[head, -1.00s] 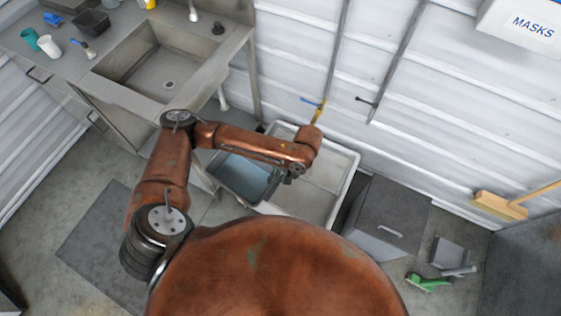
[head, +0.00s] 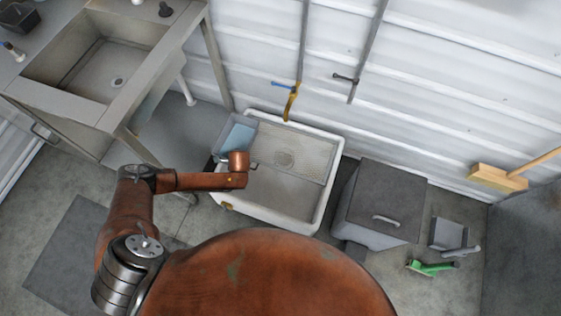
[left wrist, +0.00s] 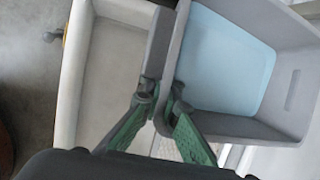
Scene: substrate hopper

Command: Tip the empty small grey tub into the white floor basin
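The small grey tub (head: 240,119) is at the left end of the white floor basin (head: 330,185), with a pale blue surface inside. In the left wrist view the tub (left wrist: 292,128) fills the upper right and looks tilted; I cannot tell whether the blue is liquid. The basin rim (left wrist: 70,85) runs down the left side. My left gripper (left wrist: 162,95) has its green-padded fingers on either side of the tub's near rim, closed on it. In the head view my left wrist hides part of the tub. My right gripper is not in view.
A yellow-and-blue tap (head: 291,100) is on the wall above the basin. A grey lidded bin (head: 380,205) stands close right of it. A steel sink bench (head: 115,115) is at left. A dustpan (head: 449,236) and green brush (head: 432,268) lie on the floor at right.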

